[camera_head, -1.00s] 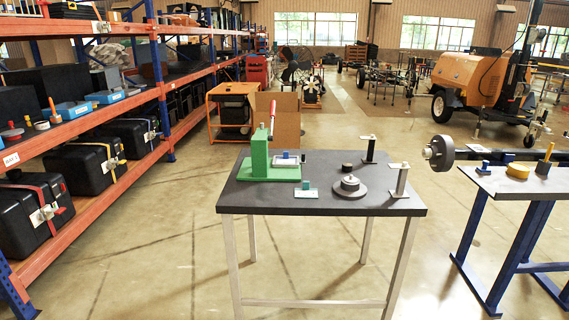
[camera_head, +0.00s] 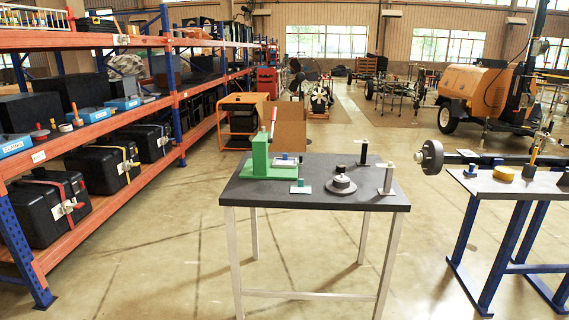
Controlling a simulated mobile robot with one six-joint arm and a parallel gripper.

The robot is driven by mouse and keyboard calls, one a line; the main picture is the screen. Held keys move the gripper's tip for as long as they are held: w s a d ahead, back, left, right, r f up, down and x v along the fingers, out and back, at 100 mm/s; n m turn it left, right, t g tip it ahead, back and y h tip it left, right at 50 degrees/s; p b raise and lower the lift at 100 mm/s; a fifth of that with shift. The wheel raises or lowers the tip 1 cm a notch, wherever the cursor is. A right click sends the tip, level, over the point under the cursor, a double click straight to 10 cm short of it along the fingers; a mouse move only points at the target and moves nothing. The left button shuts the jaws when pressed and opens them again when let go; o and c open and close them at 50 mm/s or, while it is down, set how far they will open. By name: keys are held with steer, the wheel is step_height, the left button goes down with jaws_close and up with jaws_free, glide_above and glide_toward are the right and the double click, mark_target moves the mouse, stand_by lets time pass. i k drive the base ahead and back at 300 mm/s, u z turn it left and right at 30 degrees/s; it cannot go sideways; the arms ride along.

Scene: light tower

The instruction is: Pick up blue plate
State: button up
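The only blue plate-like piece that I can make out is a small blue-and-white one (camera_head: 285,160) on the base of the green press (camera_head: 260,160), on the dark-topped table (camera_head: 260,196). A light flat piece with a teal block (camera_head: 301,187) lies in front of it. Both are small, and I cannot tell for certain which is the blue plate. My gripper is not in view.
A grey round disc (camera_head: 342,187) and two upright posts (camera_head: 387,178) (camera_head: 363,152) stand on the table's right. Orange shelving (camera_head: 150,165) with black cases and blue boxes (camera_head: 123,103) runs along the left. A second table (camera_head: 520,187) stands at right. Floor in front is clear.

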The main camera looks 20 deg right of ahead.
mark_target(284, 161)
steer(key=u, duration=0.45)
steer(key=i, duration=1.25)
steer(key=z, duration=0.15)
